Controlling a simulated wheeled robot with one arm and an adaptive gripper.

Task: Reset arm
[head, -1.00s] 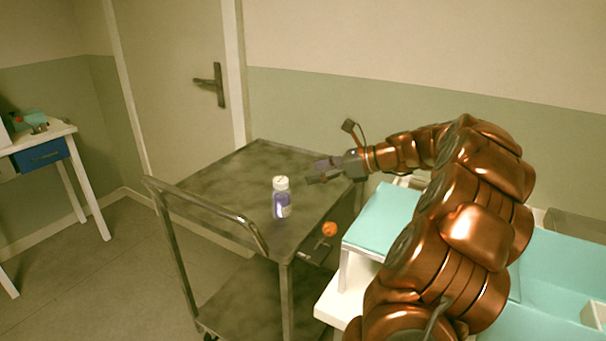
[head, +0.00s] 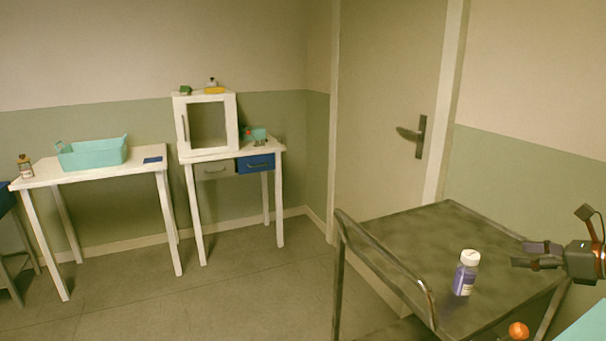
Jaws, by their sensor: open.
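My gripper (head: 528,256) is at the right edge of the head view, over the right side of a dark metal cart (head: 415,232). Its fingers point left and are spread apart, with nothing between them. A small bottle (head: 466,274) with a white cap and purple contents stands upright on the cart top, to the left of the fingers and apart from them. Most of my arm is outside the picture.
An orange ball-shaped thing (head: 518,331) is at the cart's near right side. A white table (head: 95,175) with a teal basket (head: 92,152) and a white cabinet (head: 206,122) on another table stand at the left. Floor between tables and cart is clear.

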